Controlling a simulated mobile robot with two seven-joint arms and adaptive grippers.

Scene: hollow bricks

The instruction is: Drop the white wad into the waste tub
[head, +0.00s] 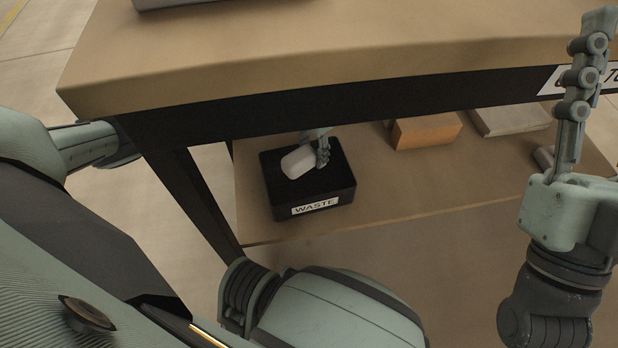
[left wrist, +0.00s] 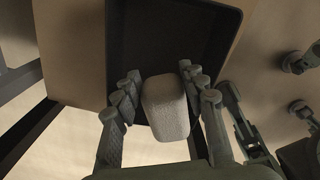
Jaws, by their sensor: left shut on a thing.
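The white wad (head: 297,162) is a pale rounded block, seen over the opening of the black waste tub (head: 316,206). The tub has a "WASTE" label on its front and stands on the lower shelf. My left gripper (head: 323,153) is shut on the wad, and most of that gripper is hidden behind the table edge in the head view. In the left wrist view the wad (left wrist: 166,107) sits between the two fingers, with the dark tub (left wrist: 170,40) beyond it. My right gripper (head: 586,50) is raised at the right, seen edge-on, so its opening is unclear.
The table top (head: 300,45) overhangs the shelf (head: 400,185) close above the tub. An orange brick (head: 427,130) and a grey block (head: 510,118) lie on the shelf to the right. A dark table leg (head: 195,200) stands left of the tub.

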